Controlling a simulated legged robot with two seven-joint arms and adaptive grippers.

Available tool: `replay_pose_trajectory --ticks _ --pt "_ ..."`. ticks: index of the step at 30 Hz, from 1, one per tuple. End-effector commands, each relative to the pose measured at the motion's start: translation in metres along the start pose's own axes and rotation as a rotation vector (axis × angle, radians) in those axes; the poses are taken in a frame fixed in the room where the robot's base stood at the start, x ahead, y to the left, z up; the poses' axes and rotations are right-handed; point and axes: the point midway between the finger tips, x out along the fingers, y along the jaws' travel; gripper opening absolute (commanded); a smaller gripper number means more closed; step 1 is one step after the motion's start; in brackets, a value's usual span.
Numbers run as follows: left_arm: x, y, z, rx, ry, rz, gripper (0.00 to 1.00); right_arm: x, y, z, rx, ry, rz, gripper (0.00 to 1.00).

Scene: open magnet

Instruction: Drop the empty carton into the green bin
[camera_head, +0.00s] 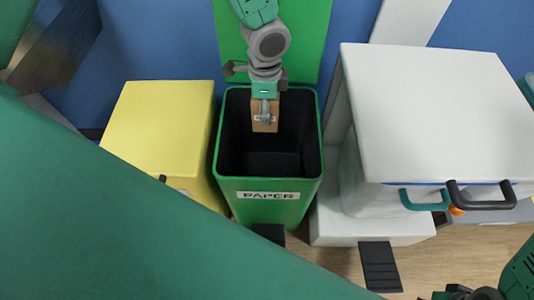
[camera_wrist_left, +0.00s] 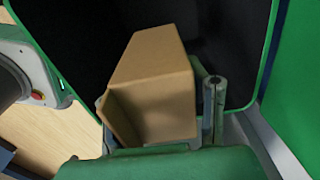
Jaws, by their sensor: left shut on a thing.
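The green bin (camera_head: 268,210), labelled PAPER, stands open in the head view, its lid (camera_head: 300,45) raised behind it and its inside black. My left gripper (camera_head: 265,100) is over the bin opening, shut on the small brown carton (camera_head: 264,124). In the left wrist view the carton (camera_wrist_left: 155,85) is tilted in front of the gripper (camera_wrist_left: 160,125), with the dark bin interior behind it. The gripper hides part of the carton. Part of my right gripper (camera_head: 470,292) shows at the bottom right of the head view; its fingers are not clear.
A yellow bin (camera_head: 160,125) stands close on the left of the green one. A white bin (camera_head: 430,110) with a broad closed lid and handles stands on the right. Black pedals (camera_head: 380,266) stick out at floor level. Wooden floor (camera_head: 455,245) shows in front.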

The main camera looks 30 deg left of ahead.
Motion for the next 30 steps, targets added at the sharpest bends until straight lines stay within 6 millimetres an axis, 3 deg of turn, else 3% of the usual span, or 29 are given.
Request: replay_pose_trajectory --ticks 1,9,20,21,22,30 --pt "0.012 0.0 0.0 -0.001 0.0 0.001 0.21 0.012 0.0 0.001 0.0 0.0 0.0 0.0" --pt "0.041 0.0 0.0 -0.001 0.0 0.0 0.21 0.042 0.0 0.003 0.0 -0.001 0.0 0.0" --pt "0.042 0.0 0.0 -0.001 0.0 0.0 0.21 0.044 0.0 0.003 0.0 0.0 0.0 0.0" --pt "0.042 0.0 0.0 -0.001 0.0 0.0 0.55 0.044 0.0 0.003 0.0 0.0 0.0 0.0" --pt "0.042 0.0 0.0 -0.001 0.0 0.0 0.65 0.044 0.0 0.003 0.0 0.0 0.0 0.0" --pt "0.043 0.0 0.0 -0.002 0.0 0.0 0.65 0.044 0.0 0.003 0.0 0.0 0.0 0.0"
